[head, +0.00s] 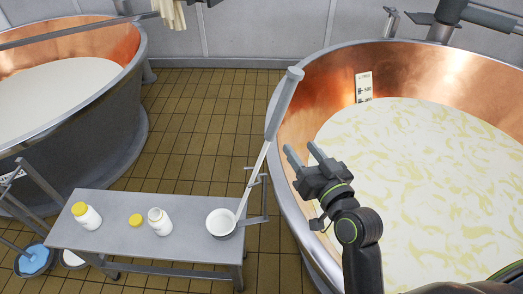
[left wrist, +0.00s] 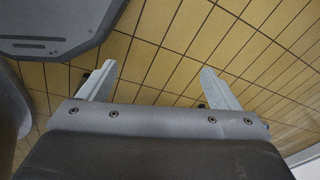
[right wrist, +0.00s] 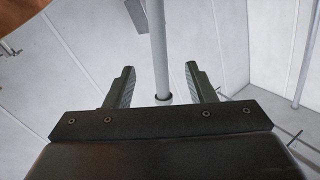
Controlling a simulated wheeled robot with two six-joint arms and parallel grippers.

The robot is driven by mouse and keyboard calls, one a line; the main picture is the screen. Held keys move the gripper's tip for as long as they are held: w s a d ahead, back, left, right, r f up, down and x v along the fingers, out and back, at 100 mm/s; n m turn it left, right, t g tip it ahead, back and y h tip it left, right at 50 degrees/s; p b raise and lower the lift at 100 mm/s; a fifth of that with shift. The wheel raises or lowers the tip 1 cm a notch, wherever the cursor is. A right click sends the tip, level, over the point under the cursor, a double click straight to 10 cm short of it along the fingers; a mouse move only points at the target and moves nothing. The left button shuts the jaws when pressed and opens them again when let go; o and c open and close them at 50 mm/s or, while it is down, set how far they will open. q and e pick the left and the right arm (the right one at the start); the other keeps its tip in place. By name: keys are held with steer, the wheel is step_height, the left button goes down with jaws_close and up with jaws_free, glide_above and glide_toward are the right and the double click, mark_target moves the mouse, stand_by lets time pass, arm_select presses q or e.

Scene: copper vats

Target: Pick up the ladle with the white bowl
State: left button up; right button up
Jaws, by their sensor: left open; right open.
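The ladle's white bowl (head: 221,222) rests at the right end of the grey bench. Its long pale handle (head: 280,110) leans up and right, with a thicker grey upper part, beside the copper vat's rim. My right gripper (head: 300,149) is open, just right of the handle, its fingers pointing towards it. In the right wrist view the handle (right wrist: 157,45) lines up between the two open fingers, with a collar at its lower visible end; no finger touches it there. My left gripper (left wrist: 158,78) is open and empty above the tiled floor, and is out of the head view.
The grey bench (head: 130,237) also bears a yellow-capped white jar (head: 87,217), a loose yellow lid (head: 135,221) and an open white jar (head: 160,222). A large copper vat (head: 320,95) stands right, another (head: 125,45) left. Tiled floor (head: 200,130) lies between them.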

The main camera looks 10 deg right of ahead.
steer(key=p, duration=0.2)
glide_toward(281, 119)
steer(key=w+a, duration=0.1)
steer(key=w, duration=0.4)
steer(key=w+a+p, duration=0.1)
steer(key=w, duration=0.1)
steer(key=shift+w+f, duration=0.1)
steer(key=shift+w, duration=0.15)
steer(key=shift+w+a, duration=0.1)
steer(key=shift+w, duration=0.25)
steer(key=shift+w+p, duration=0.25)
steer(key=shift+p, duration=0.15)
steer(key=w+p, duration=0.2)
steer(key=w, duration=0.1)
steer(key=shift+w+a, duration=0.1)
steer(key=shift+w, duration=0.3)
arm_select(q)
step_height(281, 119, up, 6)
steer(key=s, duration=0.1)
steer(key=shift+s+a+r, duration=0.2)
steer(key=shift+s+a, duration=0.2)
steer(key=shift+a, duration=0.05)
arm_select(e)
steer(key=shift+w+a, duration=0.1)
steer(key=shift+w, duration=0.25)
steer(key=shift+c, duration=0.4)
jaws_close()
